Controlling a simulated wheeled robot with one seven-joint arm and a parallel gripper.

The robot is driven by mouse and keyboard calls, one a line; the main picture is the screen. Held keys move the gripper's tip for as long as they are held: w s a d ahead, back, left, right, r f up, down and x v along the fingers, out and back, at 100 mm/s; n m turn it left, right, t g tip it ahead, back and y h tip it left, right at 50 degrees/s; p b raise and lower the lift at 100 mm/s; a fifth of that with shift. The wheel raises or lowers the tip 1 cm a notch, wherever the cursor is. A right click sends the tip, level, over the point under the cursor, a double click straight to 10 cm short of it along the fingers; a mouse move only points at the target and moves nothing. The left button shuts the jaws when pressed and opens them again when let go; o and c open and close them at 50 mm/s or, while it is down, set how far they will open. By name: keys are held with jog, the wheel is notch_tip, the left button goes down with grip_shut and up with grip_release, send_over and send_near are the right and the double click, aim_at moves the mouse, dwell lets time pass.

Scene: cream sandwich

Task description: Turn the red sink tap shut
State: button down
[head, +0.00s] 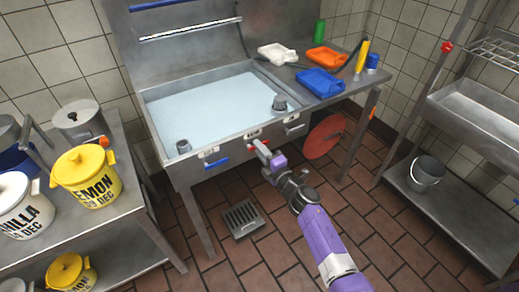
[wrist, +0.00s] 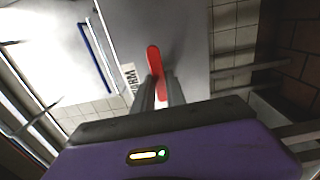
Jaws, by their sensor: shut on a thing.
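The red sink tap (wrist: 154,60) is a slim red lever on the front of the steel sink (head: 157,141). In the wrist view its rounded free end sticks out past my fingers, and its lower part lies between them. My gripper (wrist: 161,80) is shut on this lever. In the head view my gripper (head: 260,148) reaches the sink's front edge, with only a bit of red showing at its tips. The tap's base is mostly hidden by my gripper.
A blue handle (head: 216,163) sits left of the red one on the sink front. A red disc (head: 325,137) hangs below the right side. A floor drain (head: 242,218) lies beneath. Yellow-lidded tubs (head: 84,172) stand on the left table, and a grey bucket (head: 426,174) on the right shelf.

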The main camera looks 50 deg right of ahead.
jog(key=shift+f, duration=0.1)
jog(key=c, duration=1.4)
grip_release()
jog(key=shift+o, duration=0.2)
jog(key=shift+s, duration=0.15)
jog(key=v, duration=0.7)
jog(key=shift+s, duration=0.3)
jog(key=shift+a, duration=0.1)
